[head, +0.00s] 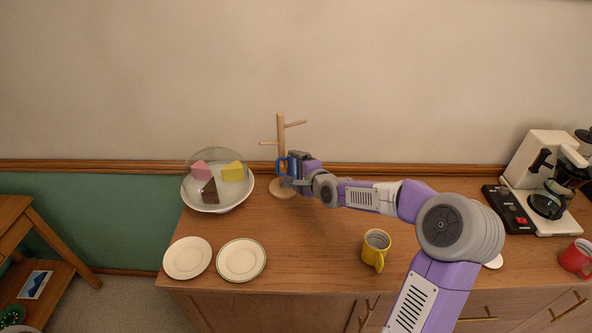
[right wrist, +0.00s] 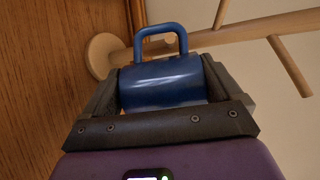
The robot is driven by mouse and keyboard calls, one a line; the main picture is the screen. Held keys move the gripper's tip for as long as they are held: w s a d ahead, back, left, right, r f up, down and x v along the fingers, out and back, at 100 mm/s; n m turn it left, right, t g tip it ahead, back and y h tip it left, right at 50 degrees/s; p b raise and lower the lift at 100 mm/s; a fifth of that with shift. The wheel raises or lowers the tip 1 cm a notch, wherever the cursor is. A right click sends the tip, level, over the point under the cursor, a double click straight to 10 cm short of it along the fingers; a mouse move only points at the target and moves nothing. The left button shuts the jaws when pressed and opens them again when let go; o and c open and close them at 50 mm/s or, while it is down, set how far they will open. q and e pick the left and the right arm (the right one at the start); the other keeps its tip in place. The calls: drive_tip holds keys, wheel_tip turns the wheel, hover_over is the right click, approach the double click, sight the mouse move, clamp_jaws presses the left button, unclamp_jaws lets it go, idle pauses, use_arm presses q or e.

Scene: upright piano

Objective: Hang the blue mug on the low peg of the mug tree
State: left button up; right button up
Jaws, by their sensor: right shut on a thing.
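The wooden mug tree (head: 281,140) stands near the back of the cabinet top, with a higher peg to the right and a lower peg to the left. It also shows in the right wrist view (right wrist: 225,37). My right gripper (head: 287,180) is shut on the blue mug (right wrist: 162,84), at the lower part of the tree's post. In the head view the mug (head: 281,166) is mostly hidden by the gripper. In the right wrist view its handle points away from the gripper, towards the post. I cannot tell whether the handle touches the tree. My left gripper is not in view.
A domed cake stand (head: 217,205) with cake slices stands left of the tree. Two plates (head: 187,257) lie in front of it. A yellow mug (head: 375,250) stands near my right arm. A coffee maker (head: 545,180) and a red mug (head: 577,257) are at the right.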

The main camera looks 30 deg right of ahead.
drive_tip(key=o, duration=1)
drive_tip(key=shift+p+v, duration=2.3)
drive_tip(key=shift+v, duration=1.45)
